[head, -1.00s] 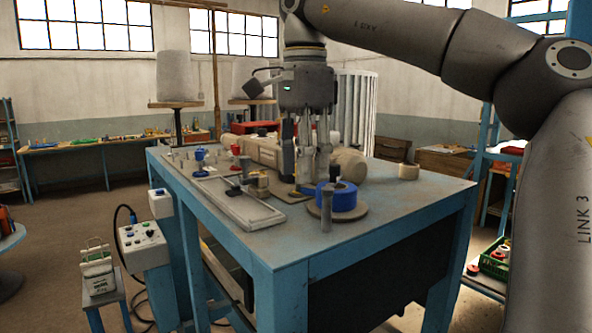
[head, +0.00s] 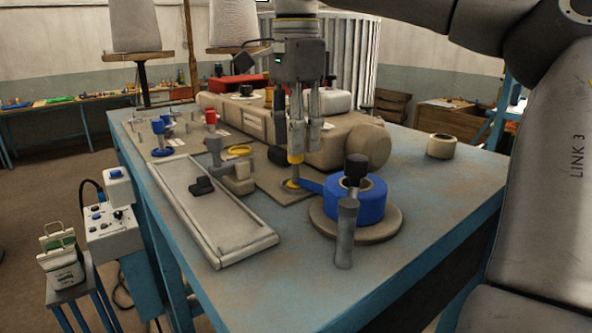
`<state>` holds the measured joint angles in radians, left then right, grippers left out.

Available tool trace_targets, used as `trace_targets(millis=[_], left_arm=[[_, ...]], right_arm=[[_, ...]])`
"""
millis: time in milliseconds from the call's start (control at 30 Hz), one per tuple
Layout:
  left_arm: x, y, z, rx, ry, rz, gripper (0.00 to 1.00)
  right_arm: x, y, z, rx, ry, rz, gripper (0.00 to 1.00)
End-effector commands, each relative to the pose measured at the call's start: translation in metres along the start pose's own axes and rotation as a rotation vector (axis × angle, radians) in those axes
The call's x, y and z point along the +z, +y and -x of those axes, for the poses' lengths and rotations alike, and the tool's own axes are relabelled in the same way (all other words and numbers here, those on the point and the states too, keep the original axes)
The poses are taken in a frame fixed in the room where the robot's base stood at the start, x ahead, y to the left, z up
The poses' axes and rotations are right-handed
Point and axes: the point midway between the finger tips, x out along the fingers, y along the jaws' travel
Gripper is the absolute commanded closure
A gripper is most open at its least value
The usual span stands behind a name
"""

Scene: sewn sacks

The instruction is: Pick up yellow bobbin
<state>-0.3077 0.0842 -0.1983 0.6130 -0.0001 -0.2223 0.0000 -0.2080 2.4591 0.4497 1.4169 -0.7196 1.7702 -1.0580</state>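A small yellow piece (head: 295,157), perhaps the yellow bobbin, shows right at the tip of the left-hand finger of my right gripper (head: 305,150). I cannot tell whether the finger touches it. A flat yellow ring (head: 239,151) sits on a beige fixture left of the gripper. My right gripper points straight down over the table, beside the beige machine body. Its two fingers are apart, with nothing clearly between them. My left gripper is not in view.
A blue tape roll (head: 372,207) lies on a round plate (head: 322,222), its tape running left. A grey post (head: 346,240) stands before it. A long metal tray (head: 222,222) lies left. Red (head: 210,117) and blue (head: 158,125) pieces stand behind. The table's right front is clear.

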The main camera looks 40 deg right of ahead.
Motion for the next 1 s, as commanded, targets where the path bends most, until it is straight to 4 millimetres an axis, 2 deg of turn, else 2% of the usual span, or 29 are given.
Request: trace_targets(millis=[200,467,667,933,1000], left_arm=[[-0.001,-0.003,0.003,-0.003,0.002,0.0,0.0],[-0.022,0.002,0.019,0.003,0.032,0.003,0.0],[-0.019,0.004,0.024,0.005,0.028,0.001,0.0],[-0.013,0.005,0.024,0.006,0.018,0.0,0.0],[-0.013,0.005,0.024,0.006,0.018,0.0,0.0]], right_arm=[[0.0,0.0,-0.013,0.001,-0.001,0.001,0.62],[0.0,0.002,-0.036,0.003,-0.002,0.002,0.62],[0.0,0.002,-0.059,0.003,-0.001,0.001,0.62],[0.0,0.001,-0.063,0.0,-0.002,0.0,0.62],[0.0,0.001,-0.063,0.0,-0.002,0.0,0.69]])
